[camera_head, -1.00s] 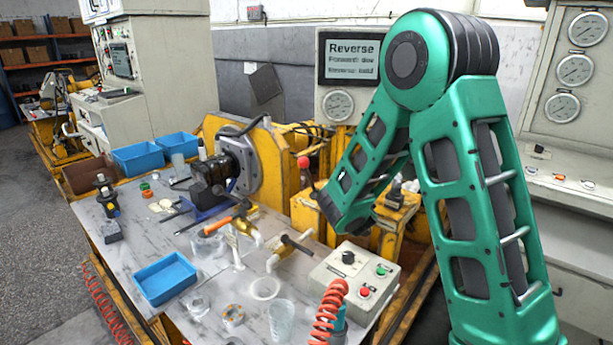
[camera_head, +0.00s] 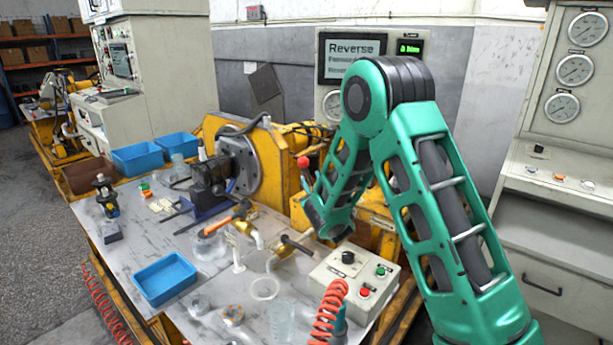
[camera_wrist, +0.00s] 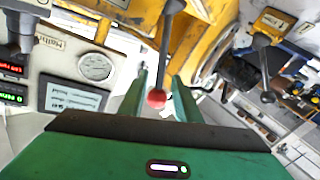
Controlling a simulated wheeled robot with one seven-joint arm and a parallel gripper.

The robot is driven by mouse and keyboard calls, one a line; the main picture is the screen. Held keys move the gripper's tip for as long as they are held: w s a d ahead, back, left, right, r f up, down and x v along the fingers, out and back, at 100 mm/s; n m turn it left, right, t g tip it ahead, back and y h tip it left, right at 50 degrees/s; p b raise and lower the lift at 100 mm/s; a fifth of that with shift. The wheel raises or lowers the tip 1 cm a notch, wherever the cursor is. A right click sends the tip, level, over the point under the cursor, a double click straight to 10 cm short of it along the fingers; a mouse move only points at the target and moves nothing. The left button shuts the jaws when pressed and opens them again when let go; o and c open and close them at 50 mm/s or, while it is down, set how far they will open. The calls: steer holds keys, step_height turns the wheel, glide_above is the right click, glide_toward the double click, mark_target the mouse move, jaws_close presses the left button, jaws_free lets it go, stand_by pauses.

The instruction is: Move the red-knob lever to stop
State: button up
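The red knob (camera_head: 303,162) tops a lever beside the yellow motor frame in the head view. In the wrist view the red knob (camera_wrist: 156,99) sits on a grey lever rod (camera_wrist: 167,45). My gripper (camera_wrist: 160,83) is open, with one green finger on each side of the knob and a gap visible to its right. In the head view my gripper (camera_head: 311,187) is just below and right of the knob, partly hidden by my arm. The display screen (camera_head: 351,47) reads "Reverse" in its top line; my arm covers its lower part.
A control box (camera_head: 353,275) with buttons, a red coiled hose (camera_head: 330,310) and brass valves stand on the bench in front. A second lever with a dark knob (camera_wrist: 268,97) is right of my fingers in the wrist view. A blue tray (camera_head: 165,280) lies at the left.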

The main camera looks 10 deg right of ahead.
mark_target(308, 173)
steer(key=shift+w, duration=3.2)
steer(key=shift+c, duration=0.2)
jaws_close()
